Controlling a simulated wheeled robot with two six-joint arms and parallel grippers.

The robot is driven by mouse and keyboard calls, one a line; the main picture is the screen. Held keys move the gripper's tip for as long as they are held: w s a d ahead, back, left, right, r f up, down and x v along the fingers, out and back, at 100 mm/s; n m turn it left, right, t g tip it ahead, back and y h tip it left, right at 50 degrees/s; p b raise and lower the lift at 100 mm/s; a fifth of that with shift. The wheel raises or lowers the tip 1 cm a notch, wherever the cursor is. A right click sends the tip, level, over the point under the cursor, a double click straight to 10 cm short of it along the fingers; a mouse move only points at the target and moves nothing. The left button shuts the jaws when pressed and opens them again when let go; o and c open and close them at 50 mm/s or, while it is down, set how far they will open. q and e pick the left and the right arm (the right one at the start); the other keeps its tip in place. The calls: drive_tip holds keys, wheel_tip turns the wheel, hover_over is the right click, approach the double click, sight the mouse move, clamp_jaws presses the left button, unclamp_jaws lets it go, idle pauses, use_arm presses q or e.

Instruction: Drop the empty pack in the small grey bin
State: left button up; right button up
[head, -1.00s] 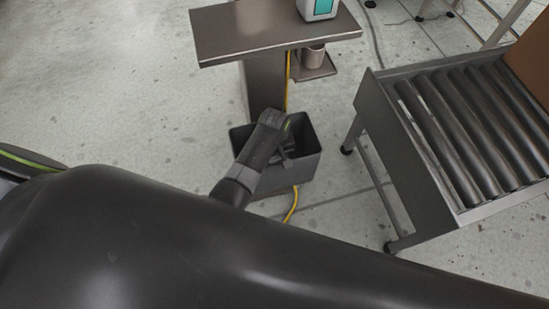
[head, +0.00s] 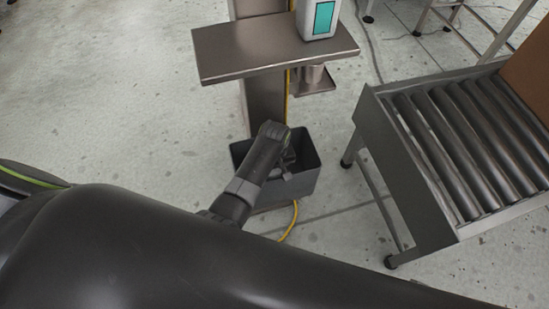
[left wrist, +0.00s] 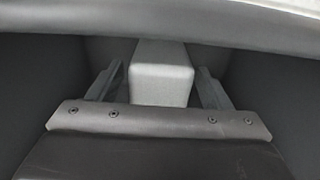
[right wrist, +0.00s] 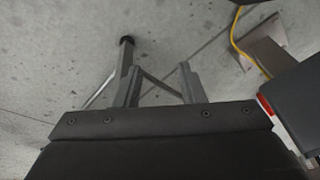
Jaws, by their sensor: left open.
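The small grey bin (head: 301,184) stands on the floor at the foot of the steel stand. My left gripper (head: 284,165) reaches down into it; the forearm hides part of the bin's inside. In the left wrist view, the left gripper (left wrist: 162,72) is open, with dark bin walls around it. A pale grey box-shaped pack (left wrist: 162,78) lies between its fingers, with a gap showing on each side. The head view does not show the pack. My right gripper (right wrist: 160,70) is open and empty above the floor in the right wrist view.
A steel stand (head: 235,62) with a teal-screened device (head: 322,18) rises behind the bin. A roller conveyor (head: 405,165) stands at the right, with a brown carton (head: 530,65) on it. A yellow cable (head: 291,225) runs on the floor. The floor at left is clear.

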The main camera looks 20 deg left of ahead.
use_arm(q)
wheel_tip(320, 180, up, 10)
drive_tip(key=p, duration=0.3)
drive_tip(key=shift+f, duration=0.2)
drive_tip(key=shift+r, duration=0.6)
use_arm(e)
wheel_tip(320, 180, down, 6)
drive_tip(key=s+d+g, duration=0.1)
drive_tip(key=s, duration=0.1)
drive_tip(key=shift+d+f+g+h, duration=0.25)
drive_tip(key=shift+g+h, duration=0.05)
drive_tip(key=shift+h, duration=0.1)
use_arm(q)
drive_tip(key=shift+r+p, duration=0.1)
drive_tip(key=shift+p, duration=0.25)
